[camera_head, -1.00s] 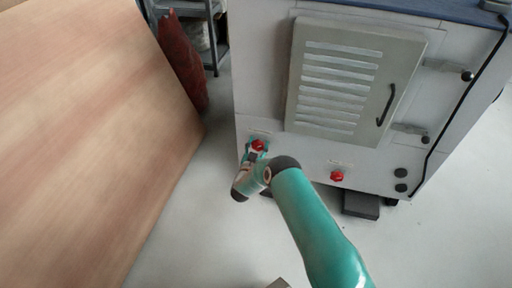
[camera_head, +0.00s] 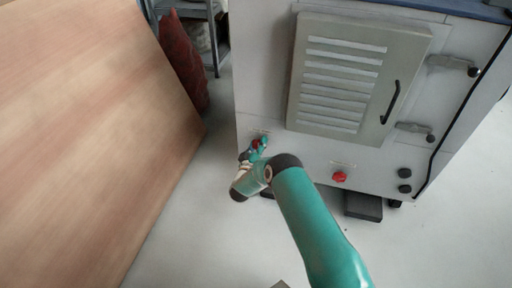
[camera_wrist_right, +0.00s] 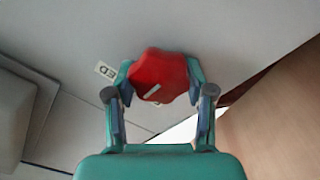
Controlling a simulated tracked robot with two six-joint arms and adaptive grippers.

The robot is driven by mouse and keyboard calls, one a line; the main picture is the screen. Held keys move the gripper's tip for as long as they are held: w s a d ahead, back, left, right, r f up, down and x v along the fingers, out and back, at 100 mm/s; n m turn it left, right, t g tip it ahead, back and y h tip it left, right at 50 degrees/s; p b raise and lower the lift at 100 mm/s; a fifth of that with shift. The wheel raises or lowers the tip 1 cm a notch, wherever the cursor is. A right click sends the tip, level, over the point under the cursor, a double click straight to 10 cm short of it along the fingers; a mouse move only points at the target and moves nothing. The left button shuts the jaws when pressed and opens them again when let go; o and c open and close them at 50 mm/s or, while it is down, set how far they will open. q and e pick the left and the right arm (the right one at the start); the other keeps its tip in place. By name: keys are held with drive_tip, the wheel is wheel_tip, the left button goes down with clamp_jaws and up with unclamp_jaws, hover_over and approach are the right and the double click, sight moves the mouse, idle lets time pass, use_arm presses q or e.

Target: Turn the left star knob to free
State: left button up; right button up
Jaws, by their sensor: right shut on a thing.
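The left star knob (camera_head: 256,143) is red and sits low on the left of the white cabinet front. In the right wrist view the knob (camera_wrist_right: 160,75) shows large, with a pale mark on its face. My right gripper (camera_head: 258,147) is at the knob, and in the wrist view its fingers (camera_wrist_right: 160,88) are shut on it from both sides. A small label beside the knob shows only part of its lettering in the wrist view. The right star knob (camera_head: 339,177), also red, is untouched further right. My left gripper is not in view.
The white cabinet (camera_head: 266,60) has a louvred door (camera_head: 345,75) with a black handle (camera_head: 390,102). A large wooden panel (camera_head: 85,130) stands on the left. A dark red wrapped object (camera_head: 182,62) and a shelf (camera_head: 212,30) are behind it. The floor in front is clear.

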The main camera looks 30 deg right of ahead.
drive_tip(key=n, duration=0.6)
drive_tip(key=shift+w+a+f+n+b, duration=0.1)
drive_tip(key=shift+w+n+b, duration=0.1)
drive_tip(key=shift+n+b, duration=0.15)
drive_tip(key=n, duration=0.5)
drive_tip(key=shift+a+f+n, duration=0.1)
drive_tip(key=shift+f+n, duration=0.1)
drive_tip(key=shift+n, duration=0.15)
drive_tip(key=o, duration=1.1)
drive_tip(key=shift+f, duration=0.1)
drive_tip(key=shift+o, duration=0.3)
drive_tip(key=shift+s, duration=0.1)
drive_tip(key=v, duration=1.2)
